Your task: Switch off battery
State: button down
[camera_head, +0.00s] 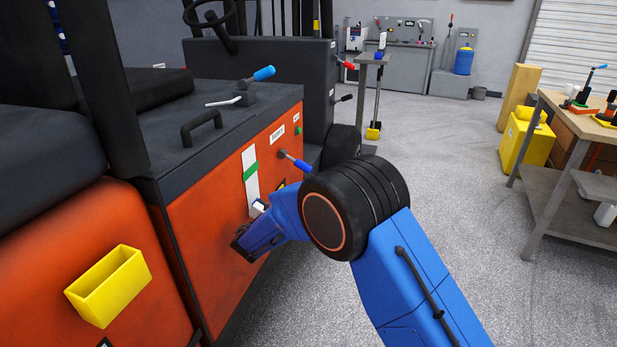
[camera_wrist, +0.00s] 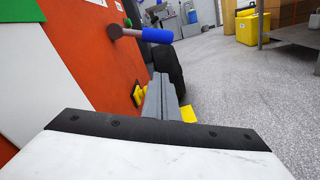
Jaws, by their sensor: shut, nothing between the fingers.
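A lever with a blue grip (camera_head: 295,162) sticks out from the orange side panel of the truck. It also shows in the wrist view (camera_wrist: 157,35), above and beyond my fingers. A small yellow and black part (camera_head: 280,187) sits lower on the same panel, partly hidden by my blue arm in the head view. In the wrist view this yellow part (camera_wrist: 137,95) is just left of my fingertips; I cannot tell if they touch.
Another blue-gripped lever (camera_head: 262,73) and a black handle (camera_head: 201,127) are on top of the truck housing. A yellow bin (camera_head: 108,285) hangs on the orange body. A workbench (camera_head: 548,105) stands at the right. The grey floor between is clear.

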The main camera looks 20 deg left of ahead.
aim_at(295, 161)
jog(key=shift+s+a+f+y, duration=0.15)
jog(key=shift+a+f+y, duration=0.15)
jog(key=shift+a+f, duration=0.15)
jog(key=w+r, duration=0.3)
jog(key=w, duration=0.8)
jog(key=shift+d+r, duration=0.25)
jog(key=shift+d, duration=0.2)
jog(key=shift+w+n, duration=0.1)
jog(key=shift+n, duration=0.2)
